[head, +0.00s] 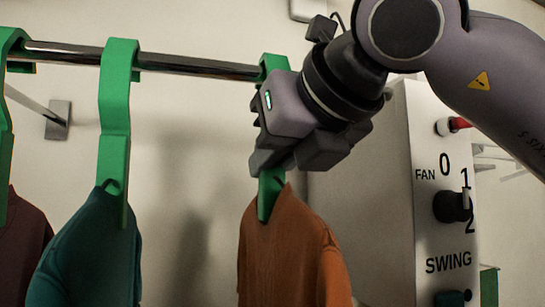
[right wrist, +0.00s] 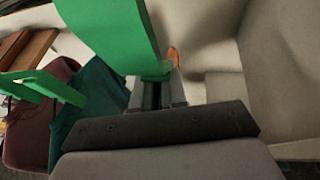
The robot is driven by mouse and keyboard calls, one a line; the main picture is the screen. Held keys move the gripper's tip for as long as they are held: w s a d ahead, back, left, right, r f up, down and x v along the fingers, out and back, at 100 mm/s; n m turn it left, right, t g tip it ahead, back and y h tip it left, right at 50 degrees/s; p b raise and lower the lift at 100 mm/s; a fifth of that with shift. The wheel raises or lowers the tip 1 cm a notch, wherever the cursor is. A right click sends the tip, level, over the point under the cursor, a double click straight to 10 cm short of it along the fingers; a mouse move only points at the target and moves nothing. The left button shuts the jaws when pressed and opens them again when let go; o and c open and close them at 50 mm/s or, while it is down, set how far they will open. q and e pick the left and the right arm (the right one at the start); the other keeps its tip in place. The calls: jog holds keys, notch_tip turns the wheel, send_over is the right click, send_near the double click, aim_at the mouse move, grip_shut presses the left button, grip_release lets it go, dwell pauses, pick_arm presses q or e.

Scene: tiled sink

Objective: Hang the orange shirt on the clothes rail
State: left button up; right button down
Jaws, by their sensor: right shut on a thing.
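The orange shirt (head: 290,255) hangs upright from a green hanger (head: 270,192) at the middle of the head view. My right gripper (head: 272,160) is shut on the hanger's neck just above the shirt and hides part of it. The hanger's hook top shows at the right end of the visible clothes rail (head: 190,65). I cannot tell whether the hook rests on the rail or is just in front of it. In the right wrist view the green hanger (right wrist: 112,32) rises from between the fingers (right wrist: 158,95), with a sliver of orange behind. My left gripper is not in view.
A teal shirt (head: 90,250) on a green hanger (head: 115,110) and a maroon shirt (head: 20,250) hang on the rail at the left. A white control box (head: 440,200) with fan and swing knobs stands close to the right. Bare rail lies between the teal and orange shirts' hangers.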

jog(key=c, duration=1.1)
grip_release()
jog(key=b+v, duration=0.1)
jog(key=v, duration=0.6)
